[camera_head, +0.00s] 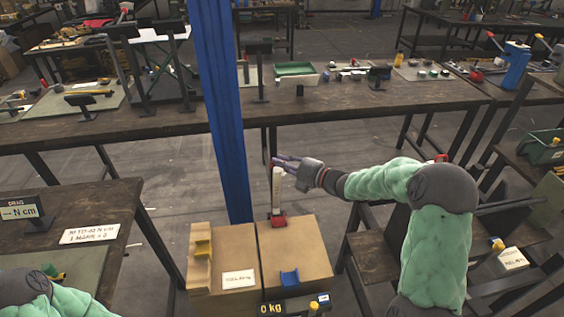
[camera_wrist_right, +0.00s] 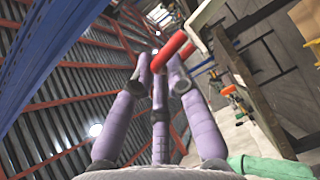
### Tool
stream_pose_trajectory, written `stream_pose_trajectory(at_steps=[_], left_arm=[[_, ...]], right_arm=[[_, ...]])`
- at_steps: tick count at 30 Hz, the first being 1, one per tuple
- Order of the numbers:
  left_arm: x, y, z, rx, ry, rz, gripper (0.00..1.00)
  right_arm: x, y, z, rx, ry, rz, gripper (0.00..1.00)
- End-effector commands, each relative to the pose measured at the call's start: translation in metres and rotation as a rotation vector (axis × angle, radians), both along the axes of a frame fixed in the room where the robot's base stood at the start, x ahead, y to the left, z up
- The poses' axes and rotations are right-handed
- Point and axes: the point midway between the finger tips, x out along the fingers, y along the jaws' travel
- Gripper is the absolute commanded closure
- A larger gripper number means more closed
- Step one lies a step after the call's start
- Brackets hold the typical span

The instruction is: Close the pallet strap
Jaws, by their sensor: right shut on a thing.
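A white upright lever (camera_head: 276,188) with a red base (camera_head: 278,221) stands at the back of the right-hand cardboard box (camera_head: 305,247). My right gripper (camera_head: 284,163) is at the top of this lever. In the right wrist view, its purple fingers (camera_wrist_right: 160,72) close around a red grip (camera_wrist_right: 172,52) on the end of the white lever (camera_wrist_right: 204,14). The grip sticks out between the fingertips. A strap itself cannot be clearly made out. My left gripper is outside the view; only part of my left arm shows at the lower left.
A blue post (camera_head: 221,110) stands just left of the lever. A long workbench (camera_head: 150,126) runs behind, with open floor between.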

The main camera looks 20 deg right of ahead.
Motion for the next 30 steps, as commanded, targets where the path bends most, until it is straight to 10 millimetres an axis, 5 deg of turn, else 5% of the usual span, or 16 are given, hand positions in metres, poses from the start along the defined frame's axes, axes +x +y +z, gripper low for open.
stream_pose_trajectory(at_steps=[2,19,30], left_arm=[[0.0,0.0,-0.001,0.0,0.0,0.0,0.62],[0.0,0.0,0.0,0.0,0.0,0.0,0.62],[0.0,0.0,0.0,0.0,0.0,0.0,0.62]], right_arm=[[-0.002,0.001,-0.01,-0.001,0.02,0.0,0.73],[-0.005,-0.002,-0.005,-0.001,0.012,-0.001,0.73],[-0.059,-0.038,0.003,-0.004,0.008,-0.009,0.73]])
